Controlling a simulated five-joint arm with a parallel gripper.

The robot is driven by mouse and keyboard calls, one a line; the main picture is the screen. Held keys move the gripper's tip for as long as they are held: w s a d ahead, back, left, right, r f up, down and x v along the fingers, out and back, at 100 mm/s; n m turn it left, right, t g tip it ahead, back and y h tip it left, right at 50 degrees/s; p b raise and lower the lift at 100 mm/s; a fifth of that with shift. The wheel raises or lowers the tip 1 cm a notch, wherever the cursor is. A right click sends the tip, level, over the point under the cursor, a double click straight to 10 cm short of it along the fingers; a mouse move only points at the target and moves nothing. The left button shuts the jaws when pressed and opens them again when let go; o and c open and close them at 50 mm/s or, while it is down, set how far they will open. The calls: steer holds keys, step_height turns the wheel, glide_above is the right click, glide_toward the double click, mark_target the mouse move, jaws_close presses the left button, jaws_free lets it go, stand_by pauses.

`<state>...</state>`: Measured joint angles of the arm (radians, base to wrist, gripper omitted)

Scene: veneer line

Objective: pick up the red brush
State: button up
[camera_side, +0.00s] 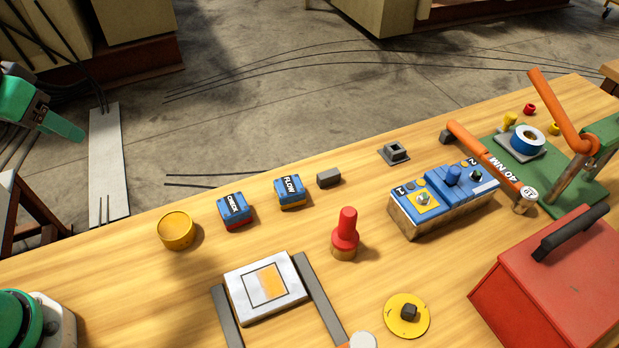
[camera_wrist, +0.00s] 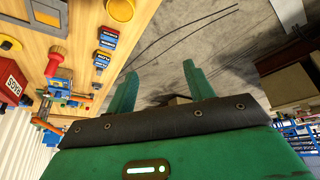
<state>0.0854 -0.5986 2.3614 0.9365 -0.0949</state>
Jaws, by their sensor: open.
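The red brush (camera_side: 345,232) stands upright on the wooden bench, with a red handle on a short tan base. It also shows in the wrist view (camera_wrist: 54,62), at the left. My gripper (camera_wrist: 163,84) has two green fingers spread wide apart, with nothing between them. It points out over the concrete floor, away from the bench top. A green arm end (camera_side: 45,112) at the upper left of the side view looks like my gripper, well to the left of the brush.
On the bench (camera_side: 130,290), a white plate (camera_side: 240,307) lies left of the brush and a yellow disc (camera_side: 390,322) in front. A blue control box (camera_side: 452,196) and red toolbox (camera_side: 520,290) stand to the right. Two blue blocks (camera_side: 235,211) (camera_side: 289,192) sit behind-left, near a yellow cylinder (camera_side: 176,232).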

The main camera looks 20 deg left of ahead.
steer(key=w+d+r+g, duration=0.2)
steer(key=w+d, duration=0.7)
steer(key=n+g, duration=0.1)
steer(key=g, duration=0.2)
glide_above(349, 212)
steer(key=f, duration=1.4)
steer(key=shift+w+a+f, duration=0.1)
steer(key=shift+a, duration=0.25)
steer(key=shift+d+f, duration=0.2)
steer(key=shift+d, duration=0.1)
steer(key=shift+f, duration=3.9)
steer(key=c, duration=1.1)
steer(key=shift+c, duration=0.2)
